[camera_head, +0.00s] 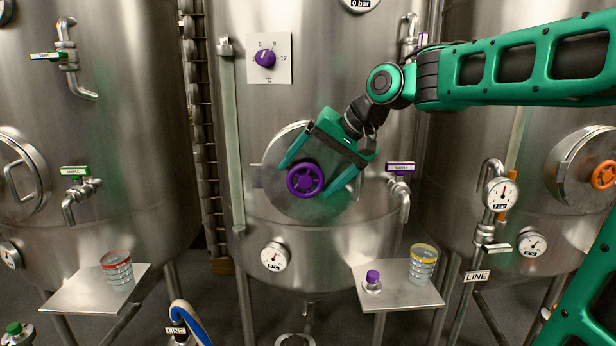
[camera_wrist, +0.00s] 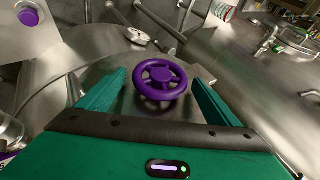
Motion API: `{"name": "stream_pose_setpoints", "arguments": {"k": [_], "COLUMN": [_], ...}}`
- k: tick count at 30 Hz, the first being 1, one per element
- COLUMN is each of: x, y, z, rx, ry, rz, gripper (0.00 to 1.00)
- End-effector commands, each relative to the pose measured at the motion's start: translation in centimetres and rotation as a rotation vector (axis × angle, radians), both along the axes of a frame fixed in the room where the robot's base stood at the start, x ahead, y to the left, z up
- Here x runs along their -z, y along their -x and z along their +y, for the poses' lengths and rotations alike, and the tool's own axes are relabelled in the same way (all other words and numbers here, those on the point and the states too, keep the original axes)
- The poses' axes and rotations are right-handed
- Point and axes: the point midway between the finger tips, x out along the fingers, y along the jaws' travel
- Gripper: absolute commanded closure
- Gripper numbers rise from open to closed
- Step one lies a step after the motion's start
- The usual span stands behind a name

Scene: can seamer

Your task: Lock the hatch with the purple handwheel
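The purple handwheel (camera_head: 305,180) sits at the middle of the round steel hatch (camera_head: 332,196) on the front of the middle tank. In the wrist view the handwheel (camera_wrist: 161,81) stands between the two green fingers, in front of the brushed metal. My gripper (camera_head: 317,178) is open, with one finger on each side of the wheel. In the wrist view my gripper (camera_wrist: 160,92) shows gaps between both fingers and the wheel rim. The left part of the hatch rim shows; my gripper covers its upper right.
A purple temperature knob (camera_head: 265,58) is above the hatch. A purple-handled sample valve (camera_head: 400,168) is close on the right. Below are a gauge (camera_head: 274,256) and a shelf (camera_head: 392,297) with a yellow-rimmed glass (camera_head: 423,264) and a purple-capped item (camera_head: 372,281). An orange handwheel (camera_head: 603,175) is on the right tank.

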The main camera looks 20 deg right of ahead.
Motion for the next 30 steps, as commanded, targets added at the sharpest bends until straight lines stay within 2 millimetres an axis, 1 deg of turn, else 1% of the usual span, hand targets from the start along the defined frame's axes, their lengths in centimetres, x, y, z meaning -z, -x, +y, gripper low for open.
{"name": "stream_pose_setpoints", "arguments": {"k": [5,8,11,21,25,30], "x": [0.0,-0.4,-1.3,-6.0,-7.3,-8.0], "y": [0.0,0.3,0.8,4.0,4.9,5.5], "z": [0.0,-0.2,-0.6,-3.0,-3.6,-4.0], "rx": [0.000,-0.001,0.000,0.001,0.000,-0.002], "ry": [0.001,0.001,0.000,0.001,0.000,0.001], "rz": [0.001,0.000,-0.002,-0.002,0.000,0.001], "gripper": [0.15,0.15,0.15,0.15,0.15,0.15]}}
